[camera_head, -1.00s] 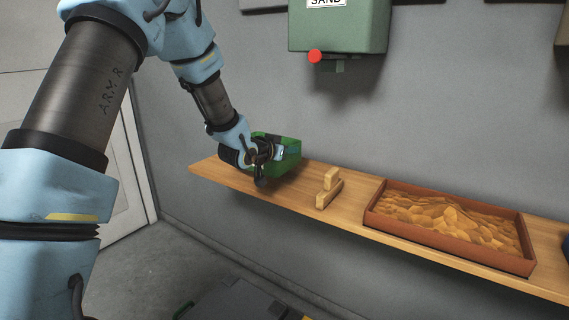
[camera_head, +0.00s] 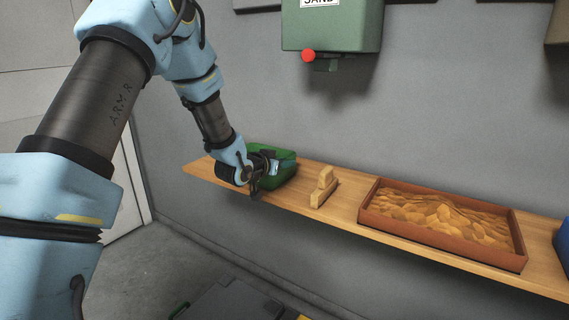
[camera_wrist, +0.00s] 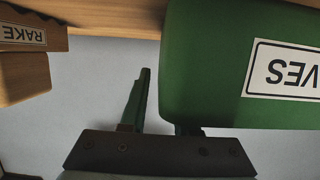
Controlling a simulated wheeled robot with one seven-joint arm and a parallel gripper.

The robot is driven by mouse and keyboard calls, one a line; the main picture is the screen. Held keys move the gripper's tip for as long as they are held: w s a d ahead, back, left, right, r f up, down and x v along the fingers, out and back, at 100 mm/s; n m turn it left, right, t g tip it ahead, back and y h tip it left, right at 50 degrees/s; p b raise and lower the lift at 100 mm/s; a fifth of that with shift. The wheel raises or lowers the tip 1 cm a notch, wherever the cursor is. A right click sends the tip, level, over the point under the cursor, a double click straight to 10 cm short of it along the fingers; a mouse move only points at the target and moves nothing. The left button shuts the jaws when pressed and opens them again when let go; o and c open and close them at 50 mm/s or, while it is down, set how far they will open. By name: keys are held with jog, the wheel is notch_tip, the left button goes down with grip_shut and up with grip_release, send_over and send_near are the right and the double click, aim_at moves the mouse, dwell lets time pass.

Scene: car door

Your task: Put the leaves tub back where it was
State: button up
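The green leaves tub (camera_head: 283,172) sits at the left end of the wooden shelf (camera_head: 345,213), partly covered by my gripper (camera_head: 270,168). In the wrist view the tub (camera_wrist: 215,50) fills the upper right, its label upside down and cut off to "VES". My gripper (camera_wrist: 165,100) has one finger to the left of the tub wall, with a narrow grey gap between them. The other finger is mostly hidden by the tub. The fingers look apart. Whether the hidden finger touches the tub cannot be seen.
A small wooden block piece (camera_head: 323,188) stands right of the tub; the wrist view shows a RAKE label (camera_wrist: 22,34) near wood. A green SAND box (camera_head: 335,28) hangs above.

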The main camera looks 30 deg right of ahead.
jog(key=shift+o, duration=0.2)
jog(key=shift+r, duration=0.15)
jog(key=b+v, duration=0.1)
jog(key=v, duration=1.1)
jog(key=a+f+n+y, duration=0.1)
jog(key=a+n+y, duration=0.15)
jog(key=a, duration=0.55)
jog(key=w+a+f+n+y, duration=0.15)
jog(key=a+y, duration=0.25)
jog(key=a, duration=0.4)
jog(key=a+f+n+y, duration=0.2)
jog(key=a+y, duration=0.2)
jog(key=a, duration=0.4)
jog(key=s+a+n+g+y, duration=0.2)
jog(key=s+a+n+g, duration=0.3)
jog(key=s+a, duration=0.6)
jog(key=shift+s+a+f, duration=0.15)
jog(key=shift+s+a, duration=0.1)
jog(key=shift+s, duration=0.8)
